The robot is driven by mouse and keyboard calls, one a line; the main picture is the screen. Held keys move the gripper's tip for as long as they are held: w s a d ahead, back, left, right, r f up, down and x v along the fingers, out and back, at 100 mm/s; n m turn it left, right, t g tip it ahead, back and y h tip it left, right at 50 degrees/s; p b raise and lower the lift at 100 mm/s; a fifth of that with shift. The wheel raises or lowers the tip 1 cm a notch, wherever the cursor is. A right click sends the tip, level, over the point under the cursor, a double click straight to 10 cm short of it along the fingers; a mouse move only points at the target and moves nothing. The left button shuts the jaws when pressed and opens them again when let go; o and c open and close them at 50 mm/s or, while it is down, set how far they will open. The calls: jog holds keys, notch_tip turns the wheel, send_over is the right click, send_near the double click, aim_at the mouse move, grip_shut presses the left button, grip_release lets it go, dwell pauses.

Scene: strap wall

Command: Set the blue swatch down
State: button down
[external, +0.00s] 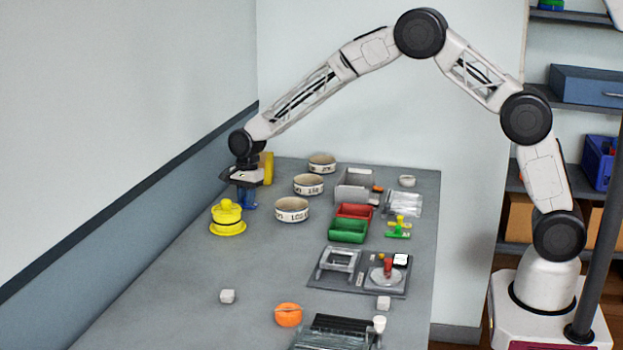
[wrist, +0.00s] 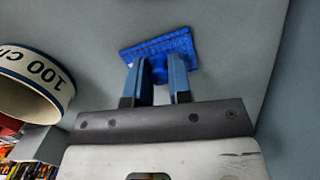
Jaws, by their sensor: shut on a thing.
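The blue swatch (wrist: 157,46) is a flat rectangular plate with a ribbed, textured face and a short blue stem. In the wrist view my gripper (wrist: 160,72) is shut on the stem, with one finger on either side and the plate beyond the fingertips. In the external view my gripper (external: 246,188) points down over the far left part of the grey table (external: 190,280). Only blue shows below it there, so the swatch and the finger ends are hard to separate. I cannot tell whether the swatch touches the table.
A yellow knobbed object (external: 228,220) stands close in front of my gripper, and a yellow block (external: 266,166) close behind. Several labelled round dishes, one marked 100 (external: 292,210), stand to the right. Red (external: 354,211) and green (external: 348,231) bins lie farther right. The front left table is mostly clear.

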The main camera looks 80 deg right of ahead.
jog(key=c, duration=1)
grip_release()
jog(key=shift+c, duration=0.2)
jog(key=shift+r, duration=0.1)
notch_tip(320, 180, up, 12)
jog(key=d, duration=0.1)
jog(key=shift+d, duration=0.2)
jog(key=shift+s, duration=0.1)
